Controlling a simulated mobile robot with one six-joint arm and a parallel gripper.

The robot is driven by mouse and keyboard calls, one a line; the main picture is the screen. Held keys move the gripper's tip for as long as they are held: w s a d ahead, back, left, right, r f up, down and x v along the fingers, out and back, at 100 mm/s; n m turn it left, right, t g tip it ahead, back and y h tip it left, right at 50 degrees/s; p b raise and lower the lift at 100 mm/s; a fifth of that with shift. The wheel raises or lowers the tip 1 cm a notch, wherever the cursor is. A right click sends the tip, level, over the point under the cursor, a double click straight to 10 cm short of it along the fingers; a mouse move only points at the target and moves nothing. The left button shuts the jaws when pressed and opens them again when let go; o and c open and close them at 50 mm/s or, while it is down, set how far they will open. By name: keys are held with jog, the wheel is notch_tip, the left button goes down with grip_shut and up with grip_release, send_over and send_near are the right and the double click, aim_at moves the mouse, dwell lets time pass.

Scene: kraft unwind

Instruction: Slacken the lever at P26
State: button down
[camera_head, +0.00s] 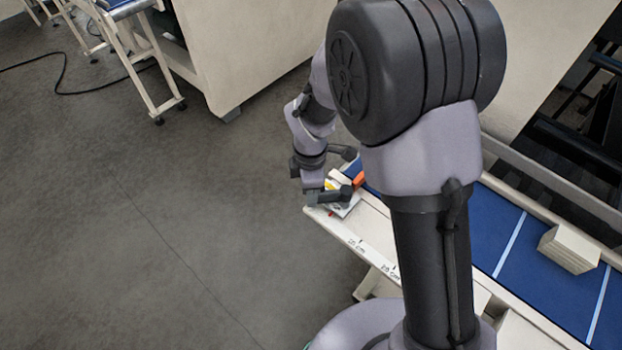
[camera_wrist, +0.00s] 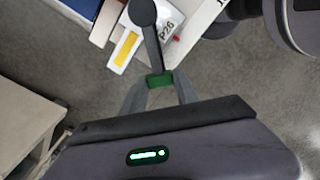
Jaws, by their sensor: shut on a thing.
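The P26 plate (camera_wrist: 168,30) is white with black lettering and shows in the upper part of the wrist view. A dark grey lever (camera_wrist: 153,47) runs across it from a round pivot end at the top down to a green tip (camera_wrist: 159,80). My gripper (camera_wrist: 160,84) is shut on that green tip, one finger on each side. A yellow bar (camera_wrist: 126,48) in a white frame lies left of the lever. In the head view my gripper (camera_head: 328,197) is at the near left corner of the conveyor, by the white P26 unit, mostly hiding the lever.
A blue conveyor belt (camera_head: 503,262) with a cream rail (camera_head: 376,249) marked in centimetres runs to the right. A cream block (camera_head: 568,248) sits on it. An orange part (camera_head: 359,179) is beside my gripper. Open grey floor (camera_head: 150,240) lies to the left.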

jog(key=shift+s+d+n+p, duration=0.2)
jog(key=shift+s+d+n, duration=0.1)
jog(key=shift+s+n, duration=0.65)
jog(key=shift+s+d+n+p, duration=0.2)
jog(key=shift+s+n, duration=0.4)
jog(key=shift+n, duration=0.55)
jog(key=shift+d, duration=0.1)
jog(key=c, duration=0.9)
grip_release()
notch_tip(320, 180, up, 18)
jog(key=p, duration=0.3)
jog(key=shift+f, duration=0.25)
